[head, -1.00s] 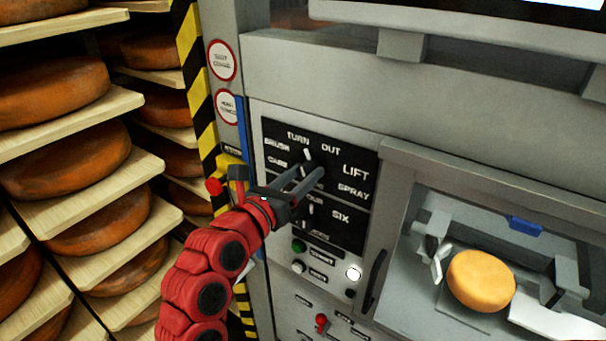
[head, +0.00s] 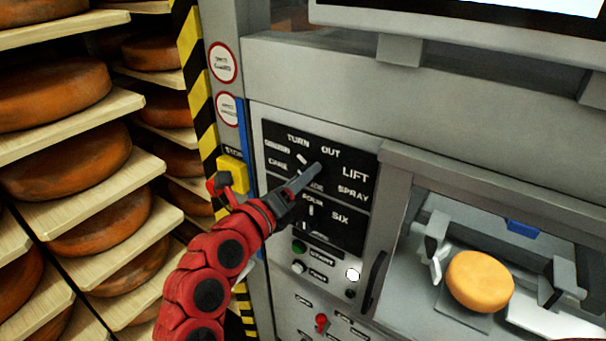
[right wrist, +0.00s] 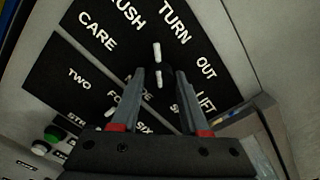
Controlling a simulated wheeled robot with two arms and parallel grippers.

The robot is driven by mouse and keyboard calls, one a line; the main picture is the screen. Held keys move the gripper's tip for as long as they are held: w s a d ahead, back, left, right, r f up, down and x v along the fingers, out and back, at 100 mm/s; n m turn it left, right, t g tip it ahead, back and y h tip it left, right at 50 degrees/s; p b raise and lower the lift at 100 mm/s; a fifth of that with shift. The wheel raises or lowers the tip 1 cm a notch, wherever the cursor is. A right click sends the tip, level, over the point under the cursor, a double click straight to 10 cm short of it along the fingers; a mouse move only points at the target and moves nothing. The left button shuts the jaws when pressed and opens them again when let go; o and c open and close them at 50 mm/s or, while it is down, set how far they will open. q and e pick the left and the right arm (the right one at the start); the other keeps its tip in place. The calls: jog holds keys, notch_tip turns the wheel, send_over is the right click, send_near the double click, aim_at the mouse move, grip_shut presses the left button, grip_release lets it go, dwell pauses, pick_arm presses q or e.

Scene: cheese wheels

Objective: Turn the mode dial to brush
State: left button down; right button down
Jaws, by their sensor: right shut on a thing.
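The mode dial (right wrist: 169,77) is a dark knob on the black panel (head: 350,232), with the words CARE, BRUSH, TURN, OUT, LIFT and SPRAY around it. My right gripper (head: 312,171) reaches it from the lower left and is shut on it. In the right wrist view the gripper (right wrist: 161,76) has one finger on each side of the knob. A white mark at the dial points up between BRUSH and TURN there; in the head view it tilts to the upper left. My left gripper is not in view.
A second dial (head: 311,211) with number words sits just below. Green (head: 299,247) and white (head: 353,274) buttons are under the panel. A yellow stop box (head: 233,174) is close to my right wrist. Cheese shelves stand left; a cheese wheel (head: 480,281) lies in the machine at right.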

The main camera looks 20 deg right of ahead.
jog(key=shift+n+p, duration=0.3)
jog(key=shift+n, duration=0.7)
jog(key=shift+c, duration=2.1)
grip_release()
jog(key=shift+a, duration=0.1)
jog(key=b+v, duration=0.7)
jog(key=v, duration=1)
